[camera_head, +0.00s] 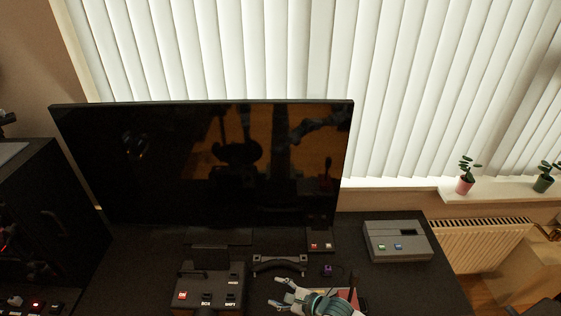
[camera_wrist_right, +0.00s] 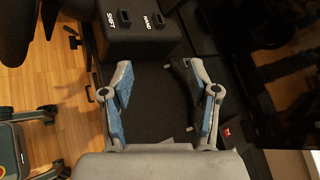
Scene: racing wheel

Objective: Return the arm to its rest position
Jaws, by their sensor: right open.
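My right gripper (camera_head: 283,295) is at the bottom of the head view, over the front part of the dark desk (camera_head: 120,275). Its fingers point left. In the right wrist view the same gripper (camera_wrist_right: 155,82) has its two blue-padded fingers spread apart with only desk surface between them. The black control box (camera_head: 208,287) with a red button and white labels lies left of the fingers. In the wrist view the box (camera_wrist_right: 140,25) is beyond the fingertips, and the gripper appears apart from it. My left gripper is not in view.
A large black monitor (camera_head: 200,165) stands at the back of the desk. A dark handle-like bar (camera_head: 279,264) lies behind the right gripper. A small box with lit buttons (camera_head: 320,240) and a grey box (camera_head: 398,241) are further right. Potted plants (camera_head: 465,183) stand on the sill.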

